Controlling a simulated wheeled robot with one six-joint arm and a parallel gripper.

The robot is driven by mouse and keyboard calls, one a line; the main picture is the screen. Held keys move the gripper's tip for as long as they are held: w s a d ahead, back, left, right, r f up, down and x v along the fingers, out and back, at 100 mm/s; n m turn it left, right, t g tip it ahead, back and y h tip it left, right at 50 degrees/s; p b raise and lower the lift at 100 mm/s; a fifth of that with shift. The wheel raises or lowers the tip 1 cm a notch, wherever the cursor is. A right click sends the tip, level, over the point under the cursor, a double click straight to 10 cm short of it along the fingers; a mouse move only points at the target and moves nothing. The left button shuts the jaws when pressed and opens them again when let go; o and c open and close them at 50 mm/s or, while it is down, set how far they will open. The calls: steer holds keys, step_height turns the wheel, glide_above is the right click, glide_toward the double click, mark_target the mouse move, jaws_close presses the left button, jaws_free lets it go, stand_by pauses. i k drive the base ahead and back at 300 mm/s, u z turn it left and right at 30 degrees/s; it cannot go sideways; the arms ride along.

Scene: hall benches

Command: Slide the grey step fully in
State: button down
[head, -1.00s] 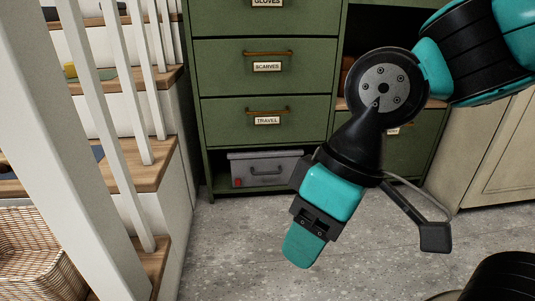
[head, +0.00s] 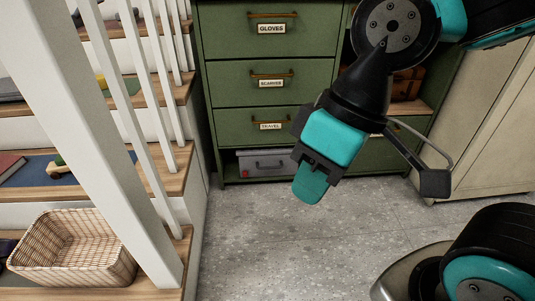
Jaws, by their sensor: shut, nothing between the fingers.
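A grey box-like thing (head: 262,165) with a dark handle and a red spot at its left sits in the low opening under the TRAVEL drawer of the green cabinet. I cannot tell whether it is the grey step; nothing else in view looks like one. Its right end is hidden behind my gripper. My gripper (head: 309,188) points down in front of the cabinet, shut and empty. It shows no visible contact with the grey thing.
White-and-wood stairs (head: 180,155) with white balusters rise on the left, holding a wicker basket (head: 75,245), a toy (head: 60,168) and a red book (head: 10,163). The green cabinet (head: 228,85) stands behind. A beige cabinet (head: 490,140) is at right. The grey floor (head: 270,235) is clear.

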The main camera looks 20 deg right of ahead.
mark_target(276, 160)
steer(key=z, duration=0.05)
steer(key=k, duration=1.2)
steer(key=u, duration=0.65)
steer(key=i, duration=1.25)
steer(key=z, duration=0.6)
steer(key=i, duration=0.45)
steer(key=z, duration=0.55)
